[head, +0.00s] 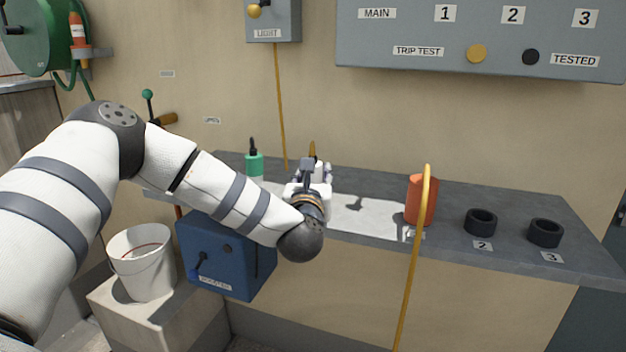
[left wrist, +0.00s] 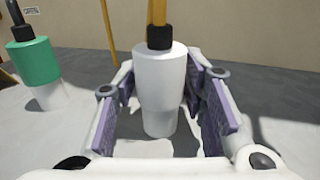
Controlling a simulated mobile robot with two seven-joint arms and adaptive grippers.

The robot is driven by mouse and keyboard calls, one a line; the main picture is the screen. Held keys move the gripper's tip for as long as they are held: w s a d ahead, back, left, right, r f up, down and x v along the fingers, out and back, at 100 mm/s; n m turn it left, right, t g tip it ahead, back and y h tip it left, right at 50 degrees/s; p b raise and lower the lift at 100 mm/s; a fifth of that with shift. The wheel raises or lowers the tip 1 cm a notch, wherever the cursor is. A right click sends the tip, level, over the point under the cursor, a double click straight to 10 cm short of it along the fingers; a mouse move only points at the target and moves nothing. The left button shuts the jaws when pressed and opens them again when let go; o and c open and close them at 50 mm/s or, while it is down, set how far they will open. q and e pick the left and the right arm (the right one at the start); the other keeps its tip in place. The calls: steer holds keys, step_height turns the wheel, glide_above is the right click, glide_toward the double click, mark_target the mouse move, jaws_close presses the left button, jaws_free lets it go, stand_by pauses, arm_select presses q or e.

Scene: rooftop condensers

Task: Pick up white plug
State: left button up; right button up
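The white plug (left wrist: 158,80) stands upright on the grey shelf, with a black collar and a yellow-orange cable at its top. My left gripper (head: 312,172) is over the back of the shelf, and in the head view it mostly hides the plug. In the left wrist view the left gripper (left wrist: 160,95) is open, with one purple-padded finger on each side of the plug. A narrow gap seems to show at the pads; contact is hard to tell. My right gripper is in neither view.
A green plug (left wrist: 35,62) stands to the left of the white one. On the shelf (head: 500,205) to the right are an orange plug (head: 418,202) with a hanging yellow cable and black sockets labelled 2 (head: 480,222) and 3 (head: 545,233). A blue box (head: 225,262) sits below.

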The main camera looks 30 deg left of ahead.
arm_select(q)
steer(key=c, duration=0.6)
steer(key=shift+r, duration=0.1)
